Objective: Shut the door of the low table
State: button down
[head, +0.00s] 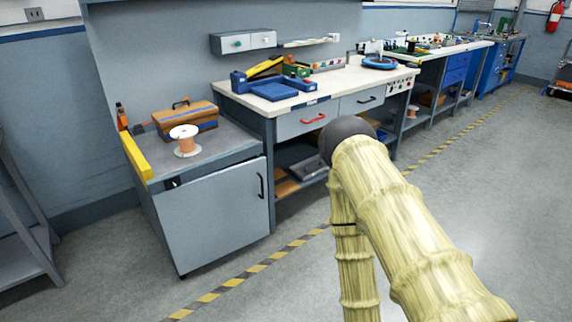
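The low table (228,146) is a grey cabinet at the left, with its grey door (215,218) facing me. A black vertical handle (261,186) sits near the door's right edge. A small dark patch shows near the door's top left corner. From this angle I cannot tell for sure whether the door is slightly ajar or flush with the frame. My arm, pale and bamboo-patterned with a dark rounded joint, rises in the right foreground, apart from the door in the picture. My gripper is not in view.
A wooden toolbox (185,121) and a wire spool (185,140) stand on the low table. A workbench (290,102) with drawers adjoins it on the right. Open grey floor (270,295) lies in front, crossed by a yellow-black stripe. A grey rack (25,240) stands at far left.

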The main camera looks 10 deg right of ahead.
aim_at(205, 219)
jog(key=u, duration=0.15)
jog(key=i, duration=1.1)
jog(key=u, duration=0.6)
